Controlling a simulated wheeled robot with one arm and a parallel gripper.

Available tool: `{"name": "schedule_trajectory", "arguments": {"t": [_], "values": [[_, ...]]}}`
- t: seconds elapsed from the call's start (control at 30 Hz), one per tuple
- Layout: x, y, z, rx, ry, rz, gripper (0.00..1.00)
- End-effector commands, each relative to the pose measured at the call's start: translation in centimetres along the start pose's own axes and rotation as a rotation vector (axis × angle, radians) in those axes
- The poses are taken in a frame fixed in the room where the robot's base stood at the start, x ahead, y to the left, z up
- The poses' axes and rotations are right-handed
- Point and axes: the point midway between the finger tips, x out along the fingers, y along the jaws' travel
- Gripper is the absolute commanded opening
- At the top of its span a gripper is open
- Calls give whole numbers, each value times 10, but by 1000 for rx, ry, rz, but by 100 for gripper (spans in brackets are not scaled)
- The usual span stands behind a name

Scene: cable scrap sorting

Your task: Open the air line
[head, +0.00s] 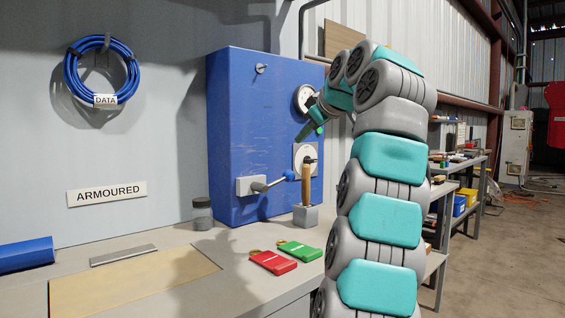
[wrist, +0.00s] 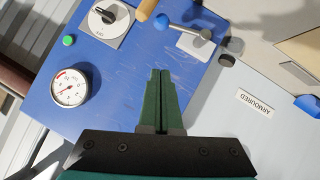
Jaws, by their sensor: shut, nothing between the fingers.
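A lever valve (head: 262,186) is on the front of the blue cabinet, low down. Its grey arm points right, roughly level, and ends in a blue knob (head: 290,176). In the wrist view the lever (wrist: 188,33) and its blue knob (wrist: 162,22) lie beyond the fingertips. My gripper (head: 309,131) is shut and empty, in front of the cabinet, above the lever and apart from it. In the wrist view its green fingers (wrist: 161,72) are together. A round pressure gauge (wrist: 70,88) with a red arc is on the same panel, partly hidden by my arm in the head view.
The blue cabinet (head: 235,120) also carries a black rotary switch (wrist: 107,17) and a green button (wrist: 68,40). An upright wooden handle in a grey block (head: 305,215) stands on the bench close before the lever. Red (head: 273,262) and green (head: 298,250) tags lie nearby.

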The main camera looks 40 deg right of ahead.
Motion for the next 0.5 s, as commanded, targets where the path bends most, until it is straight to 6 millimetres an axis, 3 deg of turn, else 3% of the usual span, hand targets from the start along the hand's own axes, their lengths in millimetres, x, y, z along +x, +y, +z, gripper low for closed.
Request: {"name": "schedule_trajectory", "arguments": {"t": [0.27,0.5], "values": [[15,0,1,-2,-1,1,0],[56,0,2,-2,-3,-1,0]]}}
